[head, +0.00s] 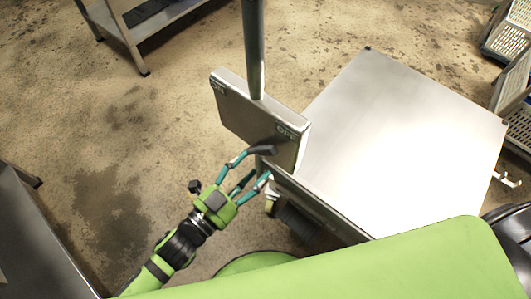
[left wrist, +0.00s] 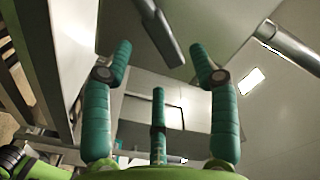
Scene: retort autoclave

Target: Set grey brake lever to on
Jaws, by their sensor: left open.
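A grey metal panel (head: 250,122) on a post carries ON at its left end and OFF at its right end. The dark grey brake lever (head: 263,150) shows at the panel's lower edge, nearer the OFF end. My left gripper (head: 252,168) is open just below the panel, its teal fingers close to the lever. In the left wrist view, the lever (left wrist: 160,30) is a dark bar coming down from the top, ahead of the gap between the open fingers (left wrist: 160,65). I cannot tell whether any finger touches it. My right gripper is not in view.
A cart with a bare steel top (head: 400,140) stands right of the panel. An upright post (head: 253,45) rises behind the panel. A steel table (head: 130,30) is at the upper left, and crates (head: 510,35) are at the upper right. The floor left of the panel is clear.

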